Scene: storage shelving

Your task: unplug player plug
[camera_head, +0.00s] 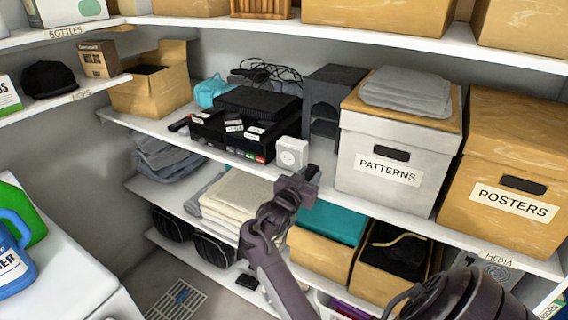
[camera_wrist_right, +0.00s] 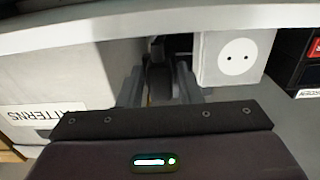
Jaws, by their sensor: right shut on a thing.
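The white power socket (camera_head: 292,152) stands on the middle shelf, right of the black players (camera_head: 240,122). Its face shows two bare holes in the wrist view (camera_wrist_right: 236,57). My right gripper (camera_head: 310,174) is at the shelf's front edge, just right of and below the socket. In the right wrist view, its fingers (camera_wrist_right: 160,84) are shut on a small dark piece (camera_wrist_right: 158,72), which looks like the player plug. That piece is beside the socket, apart from its holes. Its far end and cord are mostly hidden. My left gripper is not in view.
The white PATTERNS box (camera_head: 385,160) stands close to the right of my gripper, with the POSTERS box (camera_head: 510,165) beyond. A dark grey stand (camera_head: 333,88) is behind.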

